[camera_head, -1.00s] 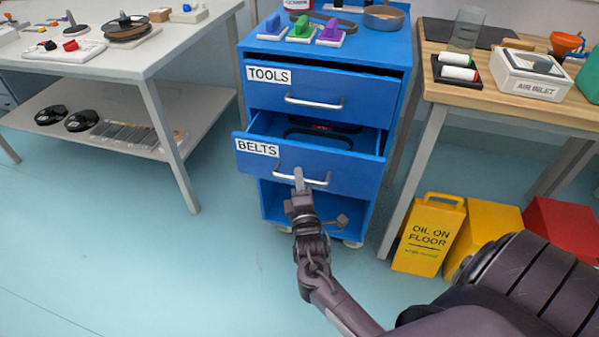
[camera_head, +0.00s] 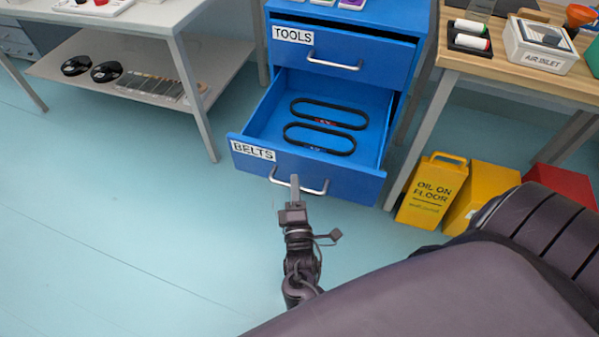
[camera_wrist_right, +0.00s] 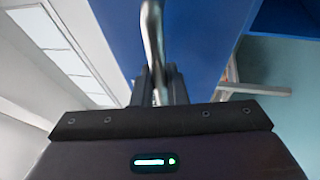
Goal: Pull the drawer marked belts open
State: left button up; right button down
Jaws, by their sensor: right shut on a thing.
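The blue drawer marked BELTS (camera_head: 345,179) stands well out of its cabinet in the head view, with two black belts (camera_head: 319,138) lying flat inside. My right gripper (camera_head: 295,184) is shut on the drawer's silver handle (camera_head: 318,190), near the handle's left part. In the right wrist view the handle (camera_wrist_right: 153,45) runs down between the two fingers (camera_wrist_right: 160,85), in front of the blue drawer front (camera_wrist_right: 190,40). My left gripper is in neither view.
The drawer marked TOOLS (camera_head: 340,55) above is nearly closed. A grey table (camera_head: 150,20) is at left. The floor (camera_head: 130,220) in front is clear.

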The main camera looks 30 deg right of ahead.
jog(key=shift+s+a, duration=0.15)
jog(key=shift+a, duration=0.1)
jog(key=c, duration=1.5)
grip_release()
jog(key=shift+o, duration=0.2)
